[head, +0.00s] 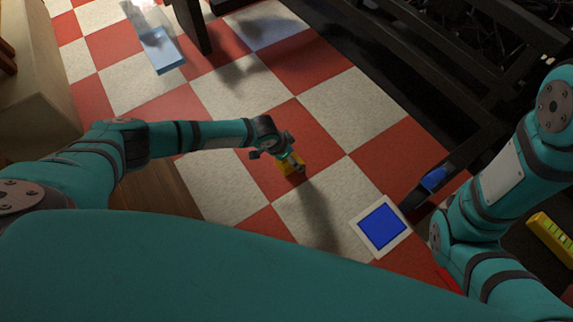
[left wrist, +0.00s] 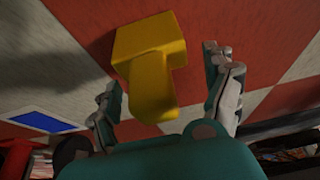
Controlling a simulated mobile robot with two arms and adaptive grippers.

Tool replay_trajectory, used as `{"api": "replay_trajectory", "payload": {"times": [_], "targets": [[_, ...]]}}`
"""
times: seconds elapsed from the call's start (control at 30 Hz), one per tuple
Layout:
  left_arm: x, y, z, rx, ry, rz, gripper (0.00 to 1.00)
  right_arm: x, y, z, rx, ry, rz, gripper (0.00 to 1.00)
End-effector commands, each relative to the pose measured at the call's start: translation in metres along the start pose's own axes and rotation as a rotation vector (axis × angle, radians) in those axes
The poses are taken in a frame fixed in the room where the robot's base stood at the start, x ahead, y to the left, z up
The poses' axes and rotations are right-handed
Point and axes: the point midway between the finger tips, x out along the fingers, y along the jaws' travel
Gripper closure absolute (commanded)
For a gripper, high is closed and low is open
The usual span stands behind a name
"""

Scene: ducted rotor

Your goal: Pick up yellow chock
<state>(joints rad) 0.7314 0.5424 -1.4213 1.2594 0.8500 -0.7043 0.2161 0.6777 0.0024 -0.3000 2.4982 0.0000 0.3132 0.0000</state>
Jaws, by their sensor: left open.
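The yellow chock (head: 291,164) is a small blocky piece, low over or on the red and white checkered floor, just beyond my left gripper (head: 280,150). In the left wrist view the chock (left wrist: 150,62) shows a wide block with a narrower part toward the camera. The open fingers of my left gripper (left wrist: 163,75) stand on either side of it, with a visible gap at the right finger. I cannot tell if any finger touches it.
A white-bordered blue square (head: 382,227) lies on the floor to the right. A light blue object (head: 161,50) lies at upper left. Dark frame beams (head: 440,70) run along the upper right. A yellow object with markings (head: 551,238) is at far right. Floor around the chock is clear.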

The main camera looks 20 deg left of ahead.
Motion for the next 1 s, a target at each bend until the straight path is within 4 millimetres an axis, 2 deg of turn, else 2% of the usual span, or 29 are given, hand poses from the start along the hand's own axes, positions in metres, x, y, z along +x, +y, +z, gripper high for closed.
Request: {"api": "replay_trajectory", "payload": {"times": [0.07, 0.33, 0.87, 0.9, 1.0], "targets": [[0.0051, -0.0002, 0.0004, 0.000, 0.000, 0.000, 0.15, 0.0002, -0.0013, -0.0040, -0.001, 0.010, -0.004, 0.51], [0.0043, 0.0000, -0.0001, -0.001, 0.000, 0.000, 0.17, 0.0024, -0.0012, -0.0040, -0.002, 0.012, -0.005, 0.51], [0.0044, 0.0002, 0.0001, -0.001, -0.001, 0.001, 0.86, 0.0023, -0.0014, -0.0043, -0.001, 0.013, -0.005, 0.51], [0.0040, 0.0001, -0.0008, -0.001, 0.001, 0.001, 0.89, 0.0024, -0.0014, -0.0043, -0.001, 0.013, -0.005, 0.51], [0.0040, 0.0001, -0.0008, -0.001, 0.001, 0.001, 0.89, 0.0024, -0.0014, -0.0043, -0.001, 0.013, -0.005, 0.51]]}}
